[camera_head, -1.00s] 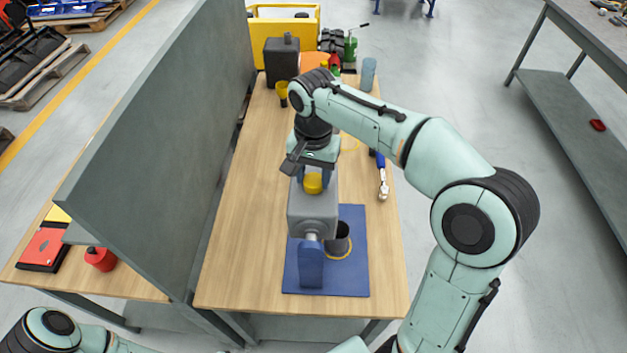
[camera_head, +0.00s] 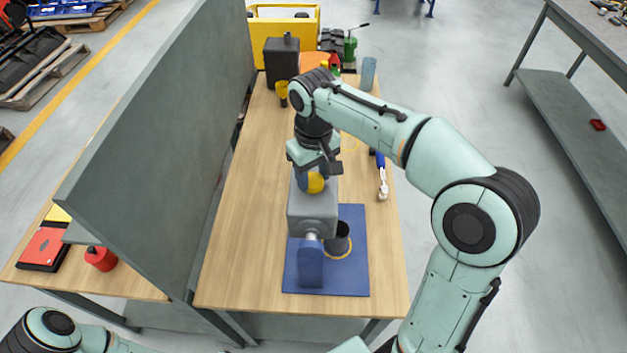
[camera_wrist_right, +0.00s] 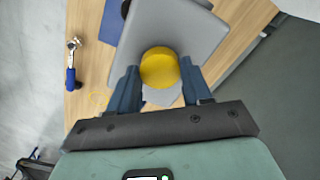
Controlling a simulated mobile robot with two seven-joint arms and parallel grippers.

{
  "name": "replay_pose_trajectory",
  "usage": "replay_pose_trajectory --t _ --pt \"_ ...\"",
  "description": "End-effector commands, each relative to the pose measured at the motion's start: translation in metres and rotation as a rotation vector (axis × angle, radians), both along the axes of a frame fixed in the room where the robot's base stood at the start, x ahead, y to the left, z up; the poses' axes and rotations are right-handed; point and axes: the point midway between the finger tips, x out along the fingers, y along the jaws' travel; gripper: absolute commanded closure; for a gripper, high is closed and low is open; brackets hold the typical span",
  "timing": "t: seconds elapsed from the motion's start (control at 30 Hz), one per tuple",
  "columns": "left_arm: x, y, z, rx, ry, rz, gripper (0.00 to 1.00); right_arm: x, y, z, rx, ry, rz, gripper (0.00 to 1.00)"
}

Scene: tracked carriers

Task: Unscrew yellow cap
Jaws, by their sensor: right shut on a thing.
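The yellow cap (camera_head: 315,183) sits on top of the grey box-shaped unit (camera_head: 313,213), toward its far side. My right gripper (camera_wrist_right: 160,85) is shut on the cap, with one blue finger on each side of it in the right wrist view, where the yellow cap (camera_wrist_right: 159,67) shows round. In the head view the gripper reaches down from above and partly hides the cap. Whether the cap is loose from the unit cannot be told. My left gripper is not in view; only part of my left arm shows at the lower left.
A blue mat (camera_head: 355,279) lies under the unit, with a dark cup (camera_head: 338,238) on it. A blue-handled wrench (camera_head: 383,186) lies to the right. A grey partition (camera_head: 165,150) borders the bench on the left. A dark canister (camera_head: 281,60) stands at the back.

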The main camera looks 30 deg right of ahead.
Motion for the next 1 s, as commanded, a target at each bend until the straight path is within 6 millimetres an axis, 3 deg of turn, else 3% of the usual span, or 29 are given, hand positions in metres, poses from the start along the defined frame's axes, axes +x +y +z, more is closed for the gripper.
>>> replay_pose_trajectory --t 0.3,0.77,1.0 --pt "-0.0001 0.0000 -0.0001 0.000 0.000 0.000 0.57 -0.0003 0.0000 -0.0008 0.000 0.002 0.458 0.86" --pt "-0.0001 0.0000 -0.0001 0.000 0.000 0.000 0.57 -0.0004 0.0001 -0.0010 0.000 0.003 0.567 0.87" --pt "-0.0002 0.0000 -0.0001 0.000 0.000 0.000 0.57 -0.0004 0.0000 -0.0012 0.001 0.003 0.908 0.87"
